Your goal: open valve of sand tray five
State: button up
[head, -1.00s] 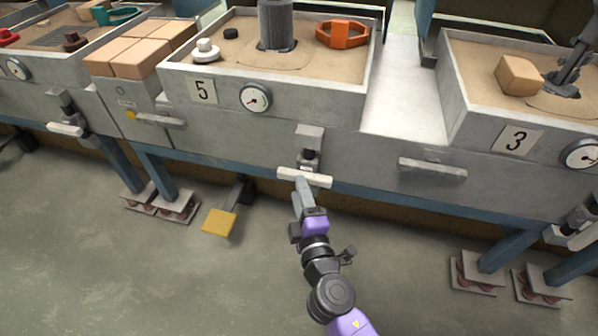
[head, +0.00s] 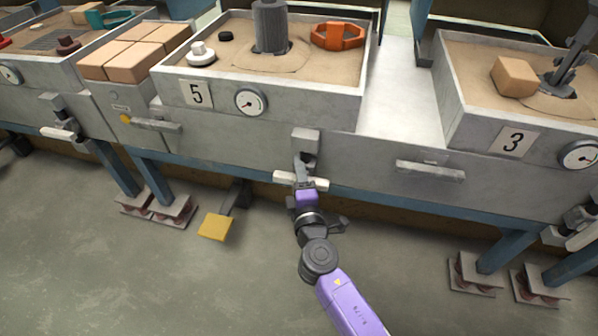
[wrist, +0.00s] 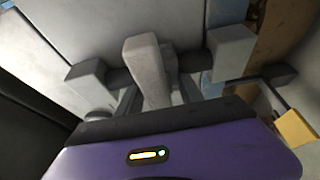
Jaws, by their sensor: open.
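Sand tray five (head: 260,87) is a grey box of sand with a 5 plate on its front. Below its gauge is its valve, a grey block (head: 305,141) with a pale bar handle (head: 285,177) lying crosswise. My gripper (head: 301,172) is open at the middle of this handle, and my purple wrist hides part of it. In the wrist view a pale piece (wrist: 150,70), apparently the handle, stands between two grey blocks. I cannot tell whether the jaws touch it.
A round gauge (head: 250,102) sits above the valve. A yellow pedal (head: 215,227) juts out low on the left. A drawer-like handle (head: 431,170) is to the right, before tray three (head: 480,125). The floor in front is clear.

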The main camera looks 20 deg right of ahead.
grip_shut()
dwell(1.4)
